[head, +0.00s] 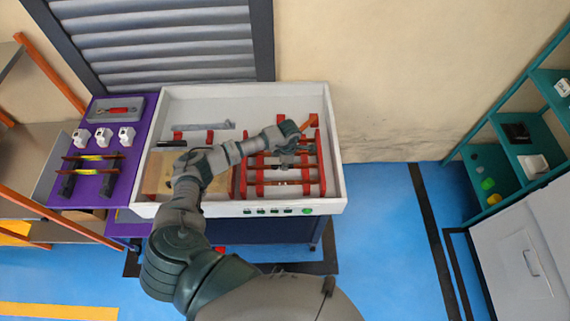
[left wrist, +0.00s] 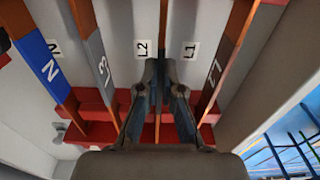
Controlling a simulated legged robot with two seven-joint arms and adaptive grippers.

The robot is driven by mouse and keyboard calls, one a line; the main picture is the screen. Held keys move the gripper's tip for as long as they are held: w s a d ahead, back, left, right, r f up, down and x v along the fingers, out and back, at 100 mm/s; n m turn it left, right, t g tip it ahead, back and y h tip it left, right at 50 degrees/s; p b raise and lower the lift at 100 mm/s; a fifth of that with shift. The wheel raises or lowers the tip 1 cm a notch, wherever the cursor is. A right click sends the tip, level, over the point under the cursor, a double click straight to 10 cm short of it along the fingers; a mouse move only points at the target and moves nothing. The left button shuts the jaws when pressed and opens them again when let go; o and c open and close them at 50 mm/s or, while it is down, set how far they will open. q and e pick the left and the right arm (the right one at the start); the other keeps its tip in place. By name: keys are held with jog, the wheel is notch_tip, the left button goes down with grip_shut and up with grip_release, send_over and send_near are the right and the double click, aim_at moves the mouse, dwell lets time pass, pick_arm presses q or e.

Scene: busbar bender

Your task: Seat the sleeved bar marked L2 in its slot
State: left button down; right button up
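My left gripper (head: 287,155) points down into the red slotted rack (head: 322,172) at the right of the white tray. In the left wrist view, its fingers (left wrist: 161,72) stand close on both sides of a thin copper-coloured bar (left wrist: 163,25), seen edge-on. The bar lies between the floor labels L2 (left wrist: 143,48) and L1 (left wrist: 190,50), and I take it as the L2 bar. The fingers look shut on it; its own mark and sleeve are hidden. Its lower part meets the red crosspiece (left wrist: 95,112); seating depth cannot be told. My right gripper is not in view.
A grey-sleeved bar marked L3 (left wrist: 101,65) and a blue-sleeved bar marked N (left wrist: 45,65) stand left of the fingers. A wooden block (head: 156,172) lies in the tray's left part.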

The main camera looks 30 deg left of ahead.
pick_arm(q)
jog(key=shift+f+b, duration=0.3)
jog(key=shift+f, duration=0.1)
jog(key=c, duration=1.2)
grip_release()
jog(key=shift+c, duration=0.2)
notch_tip(320, 180, up, 12)
jog(key=shift+w+d, duration=0.2)
jog(key=shift+d, duration=0.05)
jog(key=shift+f, duration=0.1)
jog(key=shift+d, duration=0.1)
